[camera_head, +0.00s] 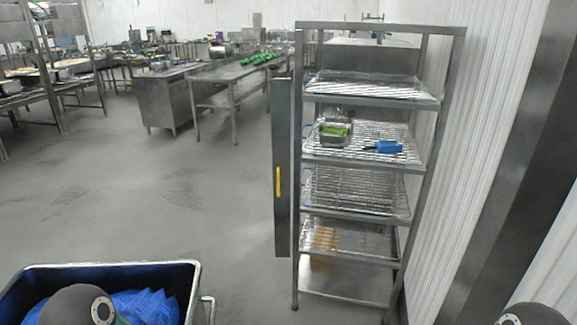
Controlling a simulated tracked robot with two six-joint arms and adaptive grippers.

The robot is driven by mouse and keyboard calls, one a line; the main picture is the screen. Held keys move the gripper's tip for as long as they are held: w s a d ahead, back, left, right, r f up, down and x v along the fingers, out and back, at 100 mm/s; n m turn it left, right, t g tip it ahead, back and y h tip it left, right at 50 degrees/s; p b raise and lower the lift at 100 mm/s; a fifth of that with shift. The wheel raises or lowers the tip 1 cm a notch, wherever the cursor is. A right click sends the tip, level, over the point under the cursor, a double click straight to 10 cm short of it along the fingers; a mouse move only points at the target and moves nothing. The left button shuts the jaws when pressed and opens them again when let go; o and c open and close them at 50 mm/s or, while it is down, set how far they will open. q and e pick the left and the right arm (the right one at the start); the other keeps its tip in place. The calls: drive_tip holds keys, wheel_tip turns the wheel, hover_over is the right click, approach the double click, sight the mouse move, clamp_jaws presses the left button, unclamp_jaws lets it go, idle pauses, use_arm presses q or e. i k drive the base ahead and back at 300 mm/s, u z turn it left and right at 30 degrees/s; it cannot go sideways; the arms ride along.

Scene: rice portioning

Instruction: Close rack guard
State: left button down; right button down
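The metal rack (302,230) stands right of centre, with several wire shelves and its front uncovered. The rack guard (282,140) looks like a tall, narrow dark grey panel with a yellow strip, probably its handle, at the rack's left front post. It appears nearly edge-on and swung clear of the rack's front, so the shelves show. Neither gripper is in view. Only rounded parts of my arms show at the bottom left and bottom right edges, well short of the guard.
A metal tray of green food (336,133) and a blue item (384,147) lie on a middle shelf. A bin (190,275) with blue plastic stands at the lower left. A ribbed white wall (470,170) is close on the right. Floor left of the guard is clear.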

sight(280, 88)
drive_tip(key=z, duration=0.05)
drive_tip(key=i, duration=1.85)
drive_tip(key=u, duration=0.35)
